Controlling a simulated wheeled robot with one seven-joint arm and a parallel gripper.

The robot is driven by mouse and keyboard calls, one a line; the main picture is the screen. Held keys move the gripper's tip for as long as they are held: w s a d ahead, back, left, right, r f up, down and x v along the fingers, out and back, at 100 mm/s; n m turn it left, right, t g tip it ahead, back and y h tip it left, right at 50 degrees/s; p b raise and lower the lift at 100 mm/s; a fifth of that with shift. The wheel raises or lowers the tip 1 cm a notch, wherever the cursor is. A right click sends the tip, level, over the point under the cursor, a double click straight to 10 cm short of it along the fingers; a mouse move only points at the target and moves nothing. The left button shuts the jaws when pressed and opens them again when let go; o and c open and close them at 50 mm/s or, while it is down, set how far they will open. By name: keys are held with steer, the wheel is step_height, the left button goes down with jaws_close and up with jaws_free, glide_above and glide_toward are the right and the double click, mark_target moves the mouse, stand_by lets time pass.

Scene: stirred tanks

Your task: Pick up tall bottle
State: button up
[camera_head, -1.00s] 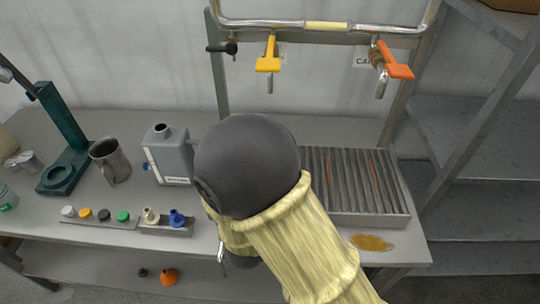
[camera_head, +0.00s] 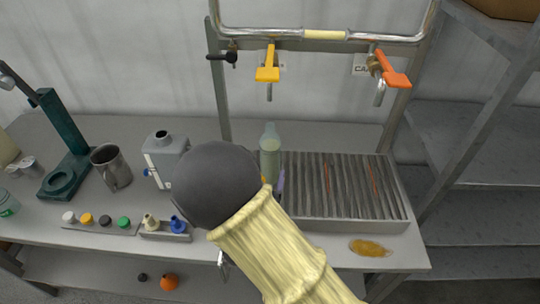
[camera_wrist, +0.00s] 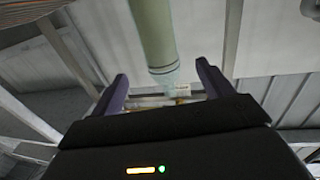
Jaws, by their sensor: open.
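The tall bottle (camera_head: 270,154) is pale green and translucent with a narrow neck. It stands upright on the bench, just left of the grated tray, and its lower part is hidden behind my arm in the head view. In the wrist view the bottle (camera_wrist: 154,38) runs down from the top edge, with its narrow end between the lines of my fingers. My gripper (camera_wrist: 162,85) is open, with one purple finger on each side and nothing held. In the head view only a sliver of a purple finger shows beside the bottle, the rest being hidden by my wrist.
A grey jug (camera_head: 165,158) stands left of my wrist, with a metal mug (camera_head: 111,167) further left. The grated metal tray (camera_head: 405,215) is at right. Yellow (camera_head: 268,73) and orange (camera_head: 393,79) valves hang above. An amber spill (camera_head: 370,248) lies near the front edge.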

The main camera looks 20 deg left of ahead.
mark_target(268, 158)
steer(key=w, duration=0.2)
steer(key=w+p, duration=0.1)
steer(key=w, duration=0.2)
steer(key=shift+w+a+r+p, duration=0.1)
steer(key=shift+w+a+p, duration=0.2)
steer(key=shift+w, duration=0.35)
